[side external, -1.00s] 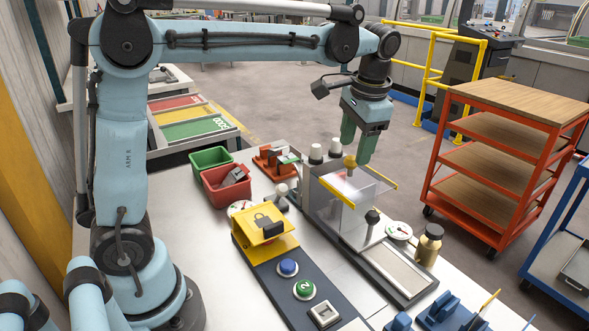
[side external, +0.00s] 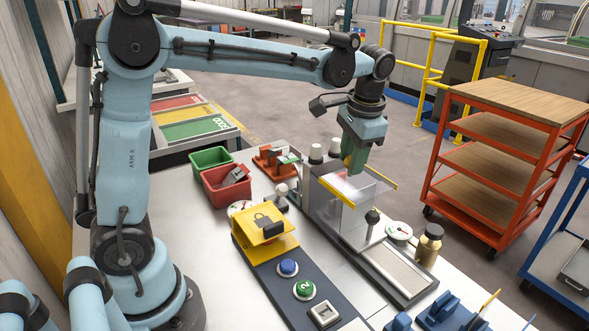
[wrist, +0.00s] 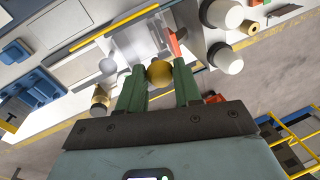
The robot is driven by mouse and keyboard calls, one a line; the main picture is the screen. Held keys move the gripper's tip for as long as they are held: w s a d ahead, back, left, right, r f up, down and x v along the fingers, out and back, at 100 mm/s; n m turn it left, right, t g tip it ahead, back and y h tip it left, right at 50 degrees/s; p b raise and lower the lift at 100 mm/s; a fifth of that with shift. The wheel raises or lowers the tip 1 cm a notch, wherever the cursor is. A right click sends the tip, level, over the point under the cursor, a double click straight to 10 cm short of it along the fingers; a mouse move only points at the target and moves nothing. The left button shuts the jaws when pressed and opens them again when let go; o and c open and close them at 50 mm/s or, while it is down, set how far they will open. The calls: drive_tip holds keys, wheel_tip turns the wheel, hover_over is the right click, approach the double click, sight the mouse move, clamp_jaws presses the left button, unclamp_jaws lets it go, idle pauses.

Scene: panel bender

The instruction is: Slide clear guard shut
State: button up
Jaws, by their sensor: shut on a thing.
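The clear guard (side external: 356,188) is a transparent panel with yellow edge strips, standing on the grey bender fixture in the side external view. Its yellow round knob (wrist: 160,73) shows plainly in the wrist view, between my two green fingers. My gripper (side external: 352,158) is down at the top of the guard and shut on this knob. In the side external view the fingers hide most of the knob. In the wrist view my gripper (wrist: 160,78) has a finger on each side of the knob, and the guard's yellow edge strip (wrist: 112,27) lies beyond.
White-capped posts (side external: 315,153) stand close behind the guard. A dark knob (side external: 373,215) and a brass bottle (side external: 429,244) are in front and to the right. Red (side external: 226,184) and green (side external: 210,158) bins and a yellow lock box (side external: 265,228) stand to the left. The fixture's front bed (side external: 398,270) is clear.

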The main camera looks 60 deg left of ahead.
clamp_jaws()
drive_tip(key=shift+a, duration=2.2)
drive_tip(key=o, duration=1)
unclamp_jaws()
